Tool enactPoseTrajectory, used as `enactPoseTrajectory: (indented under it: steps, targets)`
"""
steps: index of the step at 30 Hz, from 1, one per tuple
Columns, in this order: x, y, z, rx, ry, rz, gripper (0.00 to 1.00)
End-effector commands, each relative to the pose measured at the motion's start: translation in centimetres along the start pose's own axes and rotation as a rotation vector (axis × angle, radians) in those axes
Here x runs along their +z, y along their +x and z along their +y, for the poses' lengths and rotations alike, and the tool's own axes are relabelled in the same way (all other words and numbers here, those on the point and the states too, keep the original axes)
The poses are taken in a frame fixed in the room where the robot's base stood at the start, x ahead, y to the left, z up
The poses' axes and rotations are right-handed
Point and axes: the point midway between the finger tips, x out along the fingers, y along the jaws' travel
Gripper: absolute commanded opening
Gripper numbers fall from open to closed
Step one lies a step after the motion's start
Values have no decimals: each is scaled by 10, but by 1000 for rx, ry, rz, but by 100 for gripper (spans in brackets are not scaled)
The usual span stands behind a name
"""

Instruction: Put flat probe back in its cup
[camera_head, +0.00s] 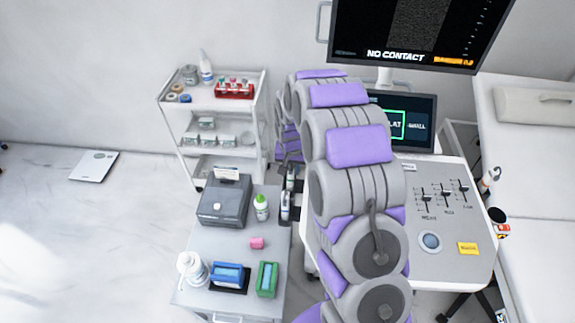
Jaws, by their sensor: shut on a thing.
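My arm rises through the middle and bends down on its far left side. My gripper (290,162) is small, dark and mostly hidden beside the arm. It appears shut on a slim grey-and-white thing, which I take for the flat probe (290,182), above the gap between the small trolley and the console. Its lower end meets another white-and-dark upright thing (285,206), and I cannot tell whether they touch. At the console's right edge, a dark-mouthed cup (497,215) looks empty. A probe (489,180) stands in a holder behind it.
The console (440,262) has sliders and a round knob. A monitor (420,30) reads "NO CONTACT". A small trolley (210,245) at left carries a printer (224,203), bottles and blue and green boxes. A white shelf cart (183,103) stands behind. A bed (545,170) is at right.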

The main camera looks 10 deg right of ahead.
Motion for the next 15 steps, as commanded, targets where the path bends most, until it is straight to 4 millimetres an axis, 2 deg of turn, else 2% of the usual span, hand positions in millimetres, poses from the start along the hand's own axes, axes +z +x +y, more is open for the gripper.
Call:
enactPoseTrajectory:
  steps: [9,15]
  targets:
    - [2,-1,-8,9,-5,5,5]
    - [1,0,-4,5,-3,4,5]
